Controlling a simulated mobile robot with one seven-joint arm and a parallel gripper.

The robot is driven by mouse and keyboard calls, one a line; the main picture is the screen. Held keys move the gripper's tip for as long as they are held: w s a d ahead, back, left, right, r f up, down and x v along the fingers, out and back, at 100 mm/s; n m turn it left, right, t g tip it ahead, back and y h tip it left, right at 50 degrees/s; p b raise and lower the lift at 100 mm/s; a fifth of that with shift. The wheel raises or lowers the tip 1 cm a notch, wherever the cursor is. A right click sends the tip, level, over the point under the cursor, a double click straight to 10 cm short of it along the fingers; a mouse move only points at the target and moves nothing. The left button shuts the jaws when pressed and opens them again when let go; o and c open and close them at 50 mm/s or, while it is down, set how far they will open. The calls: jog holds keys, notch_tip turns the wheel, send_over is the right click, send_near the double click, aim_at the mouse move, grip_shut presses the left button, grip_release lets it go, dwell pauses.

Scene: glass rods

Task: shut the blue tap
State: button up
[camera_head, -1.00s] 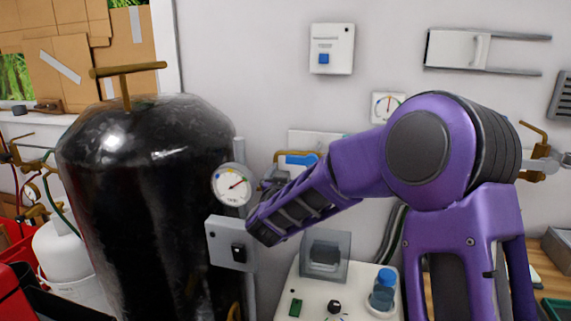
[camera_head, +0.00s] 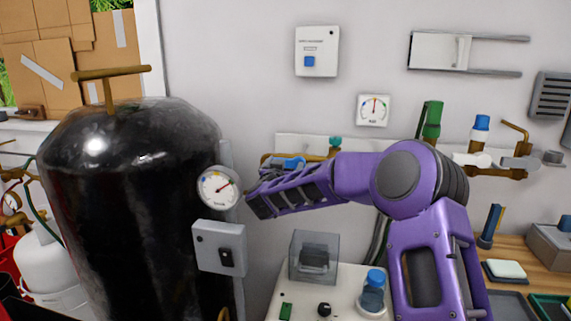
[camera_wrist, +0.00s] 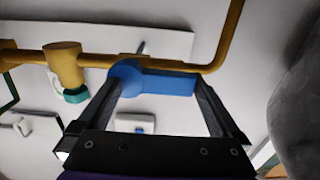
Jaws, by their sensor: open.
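The blue tap (camera_head: 290,163) is on a brass pipe (camera_head: 266,159) on the wall, right of the black tank; my arm partly hides it. In the wrist view the tap's blue lever (camera_wrist: 165,83) lies roughly along the brass pipe (camera_wrist: 100,60), with its round pivot end at left. My gripper (camera_wrist: 157,85) is open, its two dark fingers apart, one tip by each end of the lever. Nothing is held. Whether the fingers touch the lever cannot be told.
A black tank (camera_head: 130,200) with a gauge (camera_head: 219,188) and a switch box (camera_head: 219,247) stands close left of my arm. A teal-knobbed fitting (camera_wrist: 76,95) sits left of the lever. A bench unit with a clear cover (camera_head: 313,257) is below.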

jog(key=shift+w, duration=0.15)
jog(key=shift+c, duration=0.3)
grip_shut()
